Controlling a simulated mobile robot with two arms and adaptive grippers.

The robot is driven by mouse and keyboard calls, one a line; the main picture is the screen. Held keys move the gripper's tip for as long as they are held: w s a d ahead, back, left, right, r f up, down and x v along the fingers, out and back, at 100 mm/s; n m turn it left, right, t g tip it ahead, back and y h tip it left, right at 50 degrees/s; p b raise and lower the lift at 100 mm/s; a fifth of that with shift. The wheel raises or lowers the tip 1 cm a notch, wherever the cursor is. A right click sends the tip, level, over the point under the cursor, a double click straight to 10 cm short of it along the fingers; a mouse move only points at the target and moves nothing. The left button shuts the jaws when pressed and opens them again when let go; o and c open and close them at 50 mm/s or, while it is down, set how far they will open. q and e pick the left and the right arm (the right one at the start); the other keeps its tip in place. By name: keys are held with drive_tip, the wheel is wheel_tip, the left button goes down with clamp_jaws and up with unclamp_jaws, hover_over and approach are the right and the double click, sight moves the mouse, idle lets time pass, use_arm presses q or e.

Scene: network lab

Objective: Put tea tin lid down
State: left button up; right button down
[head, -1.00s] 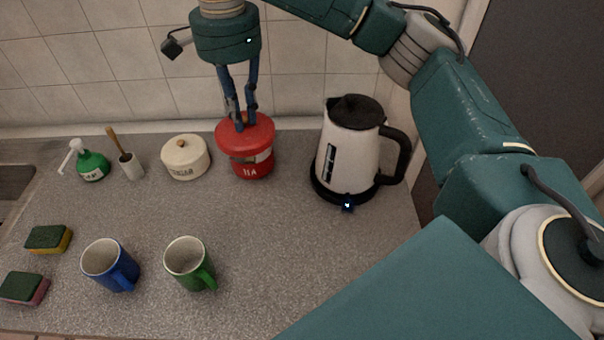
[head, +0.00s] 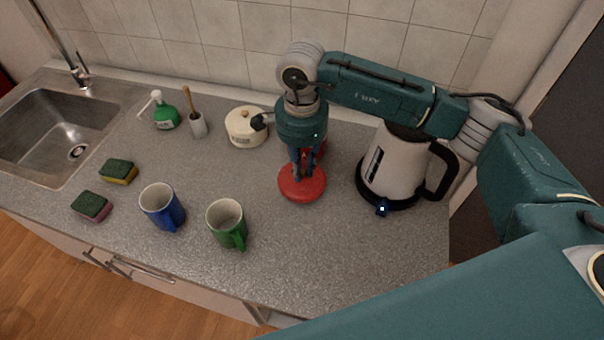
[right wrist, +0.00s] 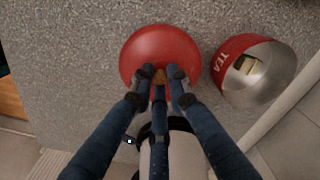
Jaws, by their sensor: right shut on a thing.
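The red tea tin lid (head: 301,188) is in front of the tea tin in the head view, level and at or just above the counter; I cannot tell if it touches. My right gripper (head: 304,173) points down and is shut on the lid's knob. In the right wrist view the gripper (right wrist: 160,78) pinches the brown knob of the round lid (right wrist: 150,45). The open red tea tin (right wrist: 228,58) stands beside the lid there, with something pale inside. In the head view the tin is mostly hidden behind my gripper. My left gripper is not in view.
A white kettle (head: 397,165) stands right of the lid. A cream sugar pot (head: 246,128), green mug (head: 226,222) and blue mug (head: 160,205) are to the left. Sponges (head: 118,171), a soap bottle (head: 165,115) and sink (head: 55,130) lie farther left. The counter in front is clear.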

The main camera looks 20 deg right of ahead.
drive_tip(key=shift+f, duration=0.55)
wheel_tip(320, 180, down, 3)
drive_tip(key=shift+f+p, duration=0.15)
drive_tip(key=shift+p, duration=0.55)
drive_tip(key=shift+f, duration=0.15)
drive_tip(key=shift+f, duration=0.15)
drive_tip(key=c, duration=1.7)
unclamp_jaws()
